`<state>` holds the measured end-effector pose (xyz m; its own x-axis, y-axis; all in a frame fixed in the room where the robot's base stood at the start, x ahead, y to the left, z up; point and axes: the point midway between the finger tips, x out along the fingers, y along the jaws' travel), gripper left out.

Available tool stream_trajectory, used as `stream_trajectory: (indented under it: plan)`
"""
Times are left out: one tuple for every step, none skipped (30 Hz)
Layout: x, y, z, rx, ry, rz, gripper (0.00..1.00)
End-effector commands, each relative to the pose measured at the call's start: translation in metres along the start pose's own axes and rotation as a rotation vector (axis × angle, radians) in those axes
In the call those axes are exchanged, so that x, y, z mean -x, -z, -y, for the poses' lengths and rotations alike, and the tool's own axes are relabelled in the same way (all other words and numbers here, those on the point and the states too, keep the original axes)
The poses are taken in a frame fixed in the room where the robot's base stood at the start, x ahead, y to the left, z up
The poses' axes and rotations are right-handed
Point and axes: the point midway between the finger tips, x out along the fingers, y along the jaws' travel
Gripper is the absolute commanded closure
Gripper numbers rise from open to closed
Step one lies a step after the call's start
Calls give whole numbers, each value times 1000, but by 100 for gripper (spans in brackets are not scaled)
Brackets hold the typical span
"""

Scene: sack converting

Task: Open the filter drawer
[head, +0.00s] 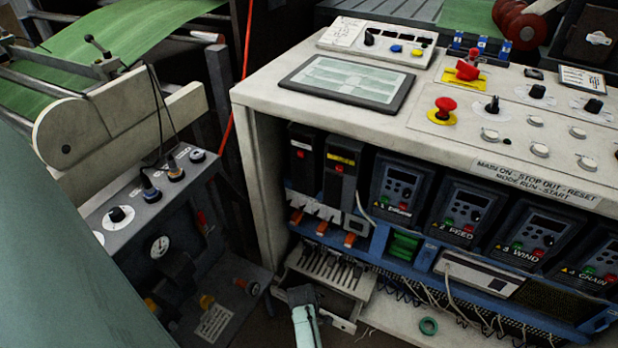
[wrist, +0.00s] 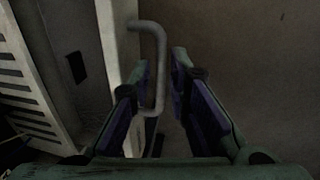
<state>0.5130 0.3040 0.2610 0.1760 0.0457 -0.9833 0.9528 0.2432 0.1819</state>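The filter drawer (head: 345,322) is a pale unit with a slotted grille, low at the left end of the control cabinet. Its slotted part also shows at the left of the wrist view (wrist: 20,75). A grey U-shaped bar handle (wrist: 160,60) stands out from its pale front panel. My gripper (wrist: 162,65) is open, with one finger on each side of the handle's bar. The bar lies nearer the left finger; I cannot tell if they touch. In the head view my gripper (head: 301,294) is low in front of the drawer, and the handle cannot be made out.
The control cabinet (head: 262,190) holds several drive units above and right of the drawer. A dark panel with knobs (head: 140,205) stands at the left.

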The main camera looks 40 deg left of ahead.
Motion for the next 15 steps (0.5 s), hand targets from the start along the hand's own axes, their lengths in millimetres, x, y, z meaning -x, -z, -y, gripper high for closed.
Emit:
stream_trajectory:
  plan:
    - [0, 0, 0, 0, 0, 0, 84]
    - [0, 0, 0, 0, 0, 0, 84]
    - [0, 0, 0, 0, 0, 0, 84]
    - [0, 0, 0, 0, 0, 0, 84]
    - [0, 0, 0, 0, 0, 0, 86]
    - [0, 0, 0, 0, 0, 0, 89]
    - [0, 0, 0, 0, 0, 0, 91]
    - [0, 0, 0, 0, 0, 0, 93]
    - [0, 0, 0, 0, 0, 0, 96]
    - [0, 0, 0, 0, 0, 0, 98]
    - [0, 0, 0, 0, 0, 0, 100]
    - [0, 0, 0, 0, 0, 0, 100]
    - [0, 0, 0, 0, 0, 0, 100]
    - [0, 0, 0, 0, 0, 0, 100]
    - [0, 0, 0, 0, 0, 0, 100]
